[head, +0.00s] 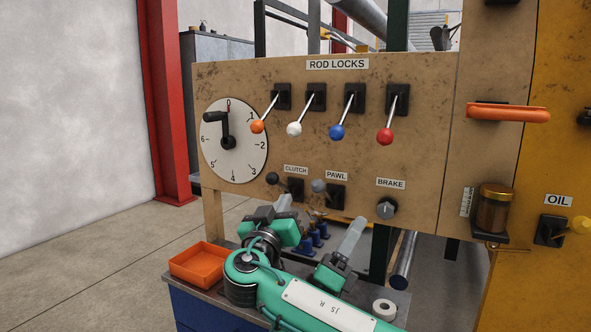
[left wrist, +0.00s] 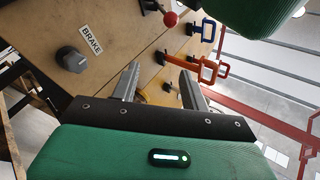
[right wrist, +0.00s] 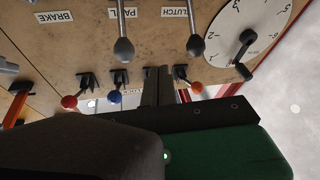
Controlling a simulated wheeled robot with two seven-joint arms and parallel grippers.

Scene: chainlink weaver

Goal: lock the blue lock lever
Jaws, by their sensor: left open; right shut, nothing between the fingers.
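The blue lock lever (head: 337,132) is third from the left in the row under the ROD LOCKS label. Its rod slants down and slightly left from a black slotted plate (head: 355,97), ending in the blue ball. The blue ball also shows in the right wrist view (right wrist: 115,97), left of the fingers. My right gripper (head: 284,202) is shut and empty, low in front of the panel near the clutch lever, below the blue ball. My left gripper (head: 356,228) is open and empty, further right, below the pawl and brake. In the left wrist view its fingers (left wrist: 158,85) stand apart.
Orange (head: 257,127), white (head: 294,129) and red (head: 386,136) levers flank the blue one. Clutch (head: 272,179) and pawl (head: 319,186) levers and the brake knob (head: 386,209) sit lower. An orange tray (head: 200,263) and tape roll (head: 384,309) lie on the bench.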

